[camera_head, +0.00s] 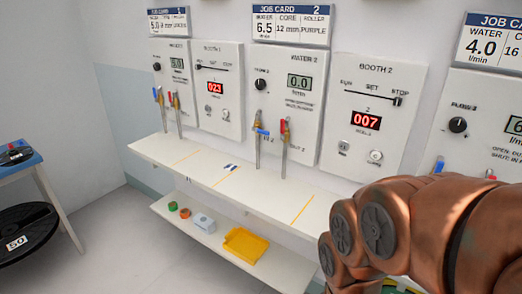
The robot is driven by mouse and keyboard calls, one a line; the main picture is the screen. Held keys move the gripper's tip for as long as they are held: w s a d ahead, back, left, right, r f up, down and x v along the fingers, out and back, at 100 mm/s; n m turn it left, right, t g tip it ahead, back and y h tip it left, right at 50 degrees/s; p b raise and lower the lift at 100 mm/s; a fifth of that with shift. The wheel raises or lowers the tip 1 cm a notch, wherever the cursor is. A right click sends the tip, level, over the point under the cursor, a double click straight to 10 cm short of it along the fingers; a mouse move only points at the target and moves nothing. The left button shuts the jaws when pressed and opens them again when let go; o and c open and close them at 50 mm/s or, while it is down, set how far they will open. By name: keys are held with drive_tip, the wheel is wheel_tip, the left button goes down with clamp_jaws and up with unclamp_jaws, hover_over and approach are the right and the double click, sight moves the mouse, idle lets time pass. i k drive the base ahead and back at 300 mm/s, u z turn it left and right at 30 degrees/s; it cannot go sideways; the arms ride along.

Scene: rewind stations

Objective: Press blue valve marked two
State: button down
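My copper-coloured arm fills the lower right, apart from the blue valve in the picture. My gripper is not in view.
A white ledge (200,165) runs below the panels, with a lower shelf (215,240) holding a yellow tray (246,244) and small items. The BOOTH 2 panel (361,135) shows 007. A blue-topped table (20,164) and a black reel (25,235) are at left.

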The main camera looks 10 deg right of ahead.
sight(260, 132)
drive_tip(key=z, duration=0.15)
drive_tip(key=k, duration=0.1)
drive_tip(key=u, duration=0.95)
drive_tip(key=i, duration=0.8)
drive_tip(key=u, duration=0.6)
